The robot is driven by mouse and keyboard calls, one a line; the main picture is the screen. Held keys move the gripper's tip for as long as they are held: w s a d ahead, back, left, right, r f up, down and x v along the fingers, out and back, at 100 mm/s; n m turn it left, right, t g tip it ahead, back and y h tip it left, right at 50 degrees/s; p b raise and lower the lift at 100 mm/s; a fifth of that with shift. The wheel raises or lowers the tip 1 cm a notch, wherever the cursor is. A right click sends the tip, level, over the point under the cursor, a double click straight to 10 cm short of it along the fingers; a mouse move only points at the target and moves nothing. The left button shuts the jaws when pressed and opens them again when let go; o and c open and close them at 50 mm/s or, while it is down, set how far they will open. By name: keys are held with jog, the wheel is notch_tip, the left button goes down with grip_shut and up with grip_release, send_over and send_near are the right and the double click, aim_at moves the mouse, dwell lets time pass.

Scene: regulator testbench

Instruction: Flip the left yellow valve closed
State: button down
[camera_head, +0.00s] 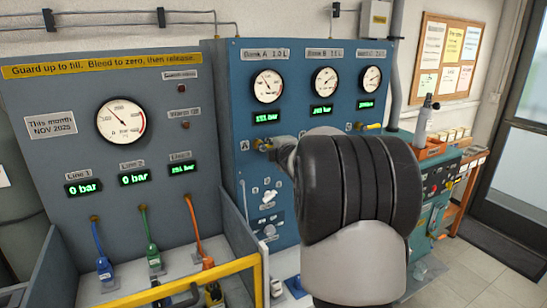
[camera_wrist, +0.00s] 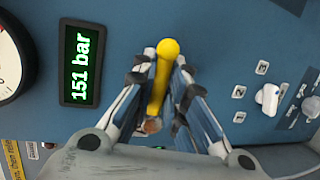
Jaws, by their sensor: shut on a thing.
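The left yellow valve handle (camera_wrist: 166,50) sits on the blue panel, below the bank A gauge. In the wrist view it runs lengthwise between the fingers, its rounded end showing past the tips. My gripper (camera_wrist: 162,78) is shut on this handle, with a finger on each side. Another yellow valve handle (camera_head: 373,126) shows at the right side of the panel.
A green display (camera_wrist: 82,64) reading 151 bar lies near the gripper in the wrist view. A white selector knob (camera_wrist: 268,99) sticks out on the other side. A grey panel (camera_head: 60,110) with hoses and a yellow guard bar (camera_head: 190,283) stands at left.

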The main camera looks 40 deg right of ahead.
jog(key=shift+r, duration=0.1)
jog(key=c, duration=1.9)
grip_release()
jog(key=shift+d, duration=0.1)
jog(key=v, duration=1.2)
